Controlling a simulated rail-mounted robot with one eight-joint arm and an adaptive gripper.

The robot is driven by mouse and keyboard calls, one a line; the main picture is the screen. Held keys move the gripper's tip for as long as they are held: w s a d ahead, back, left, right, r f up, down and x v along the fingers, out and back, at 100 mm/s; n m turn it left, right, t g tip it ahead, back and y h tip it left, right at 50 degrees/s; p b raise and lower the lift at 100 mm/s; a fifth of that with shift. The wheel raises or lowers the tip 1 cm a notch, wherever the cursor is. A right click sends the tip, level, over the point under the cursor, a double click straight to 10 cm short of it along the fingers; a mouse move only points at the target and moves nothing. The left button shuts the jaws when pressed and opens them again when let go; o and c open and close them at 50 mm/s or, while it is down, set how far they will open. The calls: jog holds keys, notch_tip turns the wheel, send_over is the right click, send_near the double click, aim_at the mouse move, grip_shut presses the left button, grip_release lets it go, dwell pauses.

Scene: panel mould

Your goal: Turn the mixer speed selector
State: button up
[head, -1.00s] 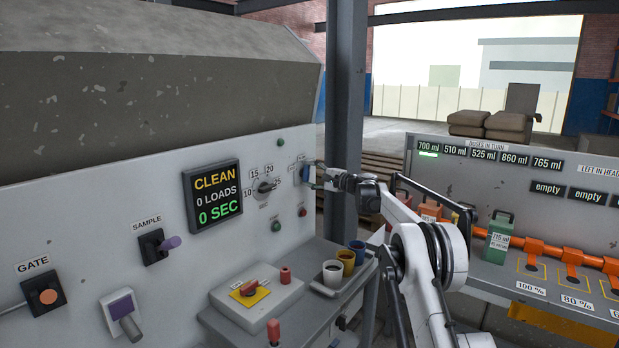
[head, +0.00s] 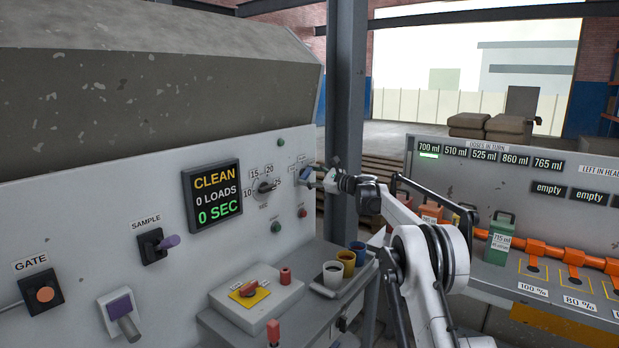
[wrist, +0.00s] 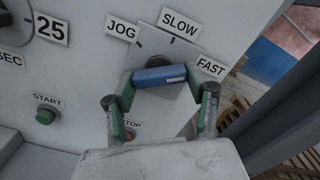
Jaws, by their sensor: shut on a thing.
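The mixer speed selector (wrist: 160,76) has a blue bar handle on a dark round hub, with JOG, SLOW and FAST labels around it. My gripper (wrist: 160,80) is shut on the blue handle, with one green finger at each end of it. In the wrist view the labels are tilted relative to the handle. I cannot tell which label the selector points to. In the head view my gripper (head: 318,176) is at the right end of the panel and mostly hides the selector.
The 25 mark of the seconds dial (head: 264,187) is left of the selector. A green START button (wrist: 46,115) and a partly hidden STOP button (head: 302,213) sit below. A grey post (head: 345,110) stands close on the right. Cups (head: 333,273) stand on a tray lower down.

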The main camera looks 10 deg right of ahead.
jog(key=shift+m, duration=0.3)
dwell(0.4)
jog(key=o, duration=1.2)
jog(key=shift+c, duration=0.2)
jog(key=shift+s+d, duration=0.1)
jog(key=shift+d, duration=0.05)
jog(key=v, duration=1.1)
jog(key=shift+s+d, duration=0.2)
jog(key=shift+s, duration=0.1)
